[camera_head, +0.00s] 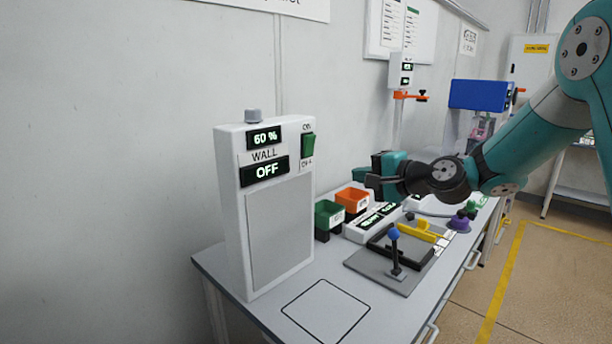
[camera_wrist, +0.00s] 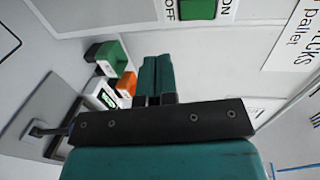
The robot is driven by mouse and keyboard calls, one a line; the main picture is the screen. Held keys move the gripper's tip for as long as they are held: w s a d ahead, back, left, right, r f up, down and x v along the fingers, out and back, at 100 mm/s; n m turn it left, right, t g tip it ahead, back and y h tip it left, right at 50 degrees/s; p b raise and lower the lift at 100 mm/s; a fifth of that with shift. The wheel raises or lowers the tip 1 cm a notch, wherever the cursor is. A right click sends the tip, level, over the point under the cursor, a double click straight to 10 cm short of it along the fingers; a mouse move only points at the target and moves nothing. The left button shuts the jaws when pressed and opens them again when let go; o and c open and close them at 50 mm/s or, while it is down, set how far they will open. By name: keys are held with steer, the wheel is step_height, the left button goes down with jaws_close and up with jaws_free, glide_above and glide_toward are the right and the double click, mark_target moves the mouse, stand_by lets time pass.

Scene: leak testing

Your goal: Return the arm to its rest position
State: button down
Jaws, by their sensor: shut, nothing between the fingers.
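My arm comes in from the right in the head view, teal with dark joints. My gripper (camera_head: 368,180) is held above the bench, pointing left toward the white control box (camera_head: 240,205). In the wrist view my gripper (camera_wrist: 157,62) shows its two teal fingers together, shut with nothing between them.
On the bench (camera_head: 325,285) stand a green bin (camera_head: 328,215), an orange bin (camera_head: 352,199) and a grey fixture plate (camera_head: 365,262) with a blue-knobbed lever (camera_head: 394,235). A purple item (camera_head: 459,223) is farther right. The wall is close behind. An outlined square in front is empty.

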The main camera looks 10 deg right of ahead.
steer(key=s+a+n+g, duration=0.7)
steer(key=s+a+n, duration=0.3)
steer(key=s, duration=0.4)
steer(key=s+f+n+g+h, duration=0.2)
steer(key=s+n+g, duration=0.1)
steer(key=s, duration=0.8)
steer(key=s+f+n+g+h, duration=0.2)
steer(key=s+n, duration=0.3)
steer(key=s, duration=0.6)
steer(key=shift+s+g+h, duration=0.15)
steer(key=shift+g+h, duration=0.25)
steer(key=shift+g, duration=0.1)
steer(key=shift+a, duration=0.1)
